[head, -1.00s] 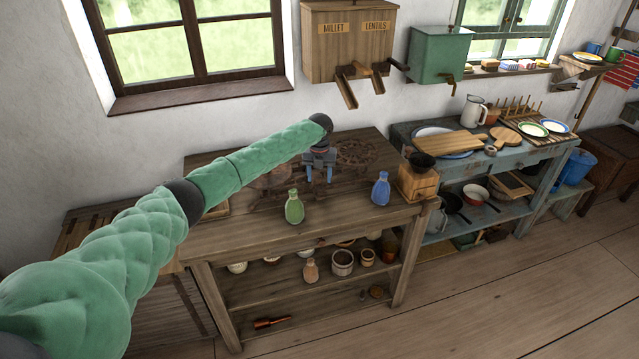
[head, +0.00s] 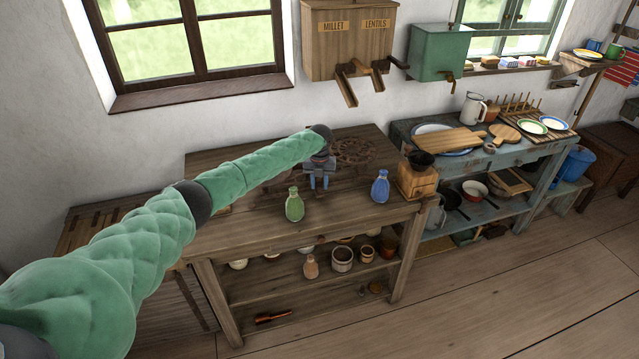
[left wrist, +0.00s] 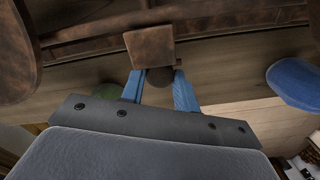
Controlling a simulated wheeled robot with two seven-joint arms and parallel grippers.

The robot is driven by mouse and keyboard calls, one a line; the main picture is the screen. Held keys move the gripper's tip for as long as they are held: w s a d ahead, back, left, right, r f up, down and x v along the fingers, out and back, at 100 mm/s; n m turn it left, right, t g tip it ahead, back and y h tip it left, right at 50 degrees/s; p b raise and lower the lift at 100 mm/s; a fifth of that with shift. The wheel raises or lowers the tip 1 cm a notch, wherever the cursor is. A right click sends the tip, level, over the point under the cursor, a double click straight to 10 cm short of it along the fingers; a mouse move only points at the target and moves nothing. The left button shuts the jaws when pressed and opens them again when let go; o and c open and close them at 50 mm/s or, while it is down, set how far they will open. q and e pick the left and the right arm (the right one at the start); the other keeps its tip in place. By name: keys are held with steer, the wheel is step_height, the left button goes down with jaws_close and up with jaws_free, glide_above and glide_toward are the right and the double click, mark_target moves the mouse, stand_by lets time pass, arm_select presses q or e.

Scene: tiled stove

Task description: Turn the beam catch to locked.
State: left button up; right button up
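The balance scale is dark brown on the wooden worktable (head: 240,235), largely behind my left arm; a round, openwork brown part (head: 357,151) shows to the right. My left gripper (head: 319,180) is above the table, pointing down, its blue fingers apart. In the left wrist view, the fingers of the gripper (left wrist: 160,90) stand either side of a dark round knob (left wrist: 160,78); a brown square block (left wrist: 149,46) is just beyond. I cannot tell whether the fingers touch the knob, or which part is the beam catch. My right gripper is out of view.
A green bottle (head: 294,205) and a blue bottle (head: 380,187) stand at the table's front, close to my gripper. A wooden grinder (head: 417,180) stands at the right end. Wooden chutes (head: 346,87) hang above the table's back.

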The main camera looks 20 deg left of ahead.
arm_select(q)
steer(key=shift+n, duration=0.3)
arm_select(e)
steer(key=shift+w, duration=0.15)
arm_select(q)
steer(key=shift+f+n, duration=0.1)
steer(key=shift+n, duration=0.2)
steer(key=shift+n+b, duration=0.55)
steer(key=shift+n, duration=3.25)
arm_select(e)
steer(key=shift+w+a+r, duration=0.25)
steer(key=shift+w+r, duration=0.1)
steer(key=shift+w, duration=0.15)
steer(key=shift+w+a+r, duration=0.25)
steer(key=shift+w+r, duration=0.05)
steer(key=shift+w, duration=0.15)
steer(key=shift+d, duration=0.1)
arm_select(q)
steer(key=o, duration=1)
steer(key=shift+c, duration=0.2)
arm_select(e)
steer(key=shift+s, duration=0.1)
